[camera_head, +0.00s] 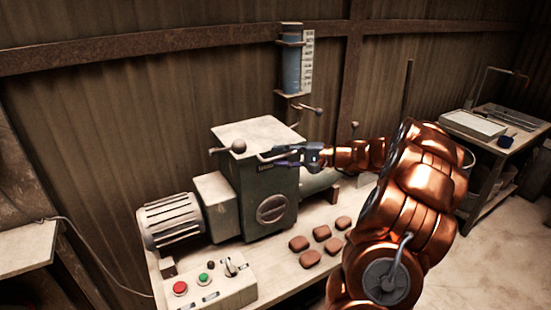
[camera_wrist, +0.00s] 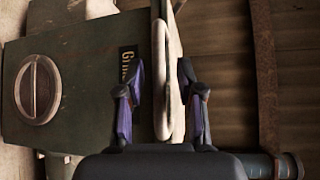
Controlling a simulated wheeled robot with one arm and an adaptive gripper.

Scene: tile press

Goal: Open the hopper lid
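The hopper lid (camera_head: 256,131) is a pale flat plate lying shut on top of the dark green hopper box (camera_head: 268,195). A thin pale handle (camera_wrist: 174,110) runs along the lid's edge. My gripper (camera_head: 276,156) is at the lid's front edge, coming in from the right. In the wrist view, my gripper (camera_wrist: 164,85) is open, with one finger on each side of the lid's edge and handle. A clear gap shows beside the handle. Contact with the fingers cannot be made out.
A motor (camera_head: 170,219) and a button panel (camera_head: 212,285) are at left. Several brown tiles (camera_head: 310,258) lie on the bench in front. A blue cylinder (camera_head: 291,65) hangs on the wall behind.

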